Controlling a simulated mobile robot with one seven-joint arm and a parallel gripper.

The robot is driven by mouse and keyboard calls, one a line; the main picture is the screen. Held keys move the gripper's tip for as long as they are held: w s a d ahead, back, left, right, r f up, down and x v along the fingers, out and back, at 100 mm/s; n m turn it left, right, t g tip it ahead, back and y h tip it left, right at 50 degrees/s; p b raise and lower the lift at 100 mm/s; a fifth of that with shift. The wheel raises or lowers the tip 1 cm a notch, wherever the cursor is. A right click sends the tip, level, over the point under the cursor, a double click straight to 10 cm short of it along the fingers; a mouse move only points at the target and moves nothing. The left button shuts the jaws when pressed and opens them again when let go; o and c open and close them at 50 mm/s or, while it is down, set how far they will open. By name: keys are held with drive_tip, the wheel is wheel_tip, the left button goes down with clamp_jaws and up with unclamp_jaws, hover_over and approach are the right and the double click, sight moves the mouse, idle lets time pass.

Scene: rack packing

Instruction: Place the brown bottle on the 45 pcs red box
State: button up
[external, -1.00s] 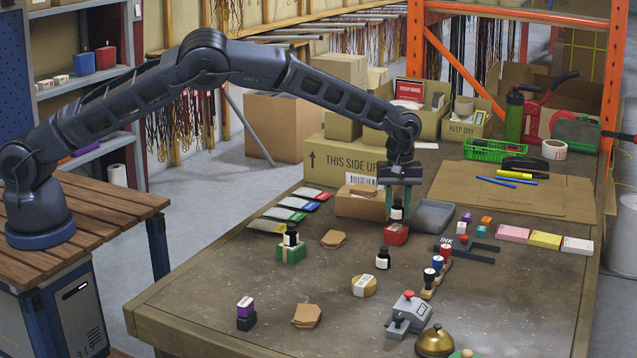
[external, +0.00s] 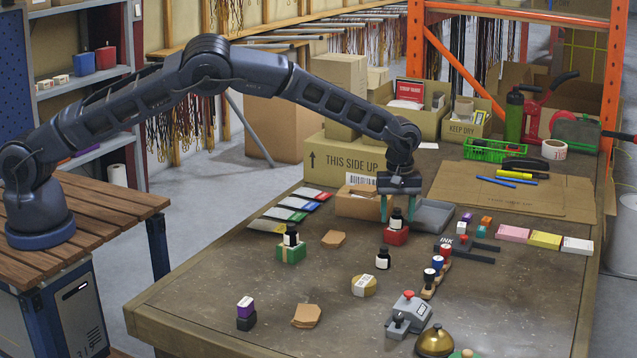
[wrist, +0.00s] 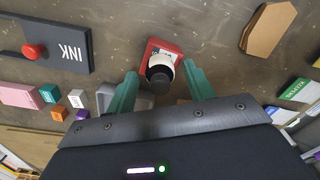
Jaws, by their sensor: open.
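A dark bottle with a white label (external: 397,221), apparently the brown bottle, stands upright on the red box (external: 396,237). In the wrist view the bottle (wrist: 161,72) is seen from above, cap towards the camera, with the red box (wrist: 152,47) under it. My gripper (external: 397,217) is open around the bottle, with one green finger on each side. In the wrist view gaps show between the bottle and both fingers of my gripper (wrist: 160,70). The writing on the red box is too small to read.
A grey tray (external: 434,216) lies close on the right. A cardboard box (external: 358,206) is just behind.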

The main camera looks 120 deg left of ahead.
sight(397, 209)
wheel_tip(397, 209, up, 13)
drive_tip(key=s+d+r+m+t, duration=0.1)
drive_tip(key=s+d+r+m, duration=0.15)
drive_tip(key=d+r, duration=0.5)
drive_tip(key=s+d+r+m, duration=0.2)
drive_tip(key=s+d+r, duration=0.2)
drive_tip(key=d+r, duration=0.4)
drive_tip(key=s+d+r+m+t, duration=0.2)
drive_tip(key=s+d+r+m, duration=0.5)
drive_tip(key=s+d+r, duration=0.8)
drive_tip(key=s+d+m, duration=0.5)
drive_tip(key=s+d, duration=0.8)
drive_tip(key=s, duration=0.2)
drive_tip(key=s+d+f+m, duration=0.3)
drive_tip(key=s+d+f, duration=0.1)
drive_tip(key=s, duration=0.5)
drive_tip(key=s+d+f+m+t, duration=0.1)
drive_tip(key=s+d+f+m, duration=0.2)
drive_tip(key=s, duration=0.6)
drive_tip(key=shift+s+d+f+m+t, duration=0.3)
drive_tip(key=shift+d+f+m, duration=0.1)
drive_tip(key=shift+d+m, duration=0.05)
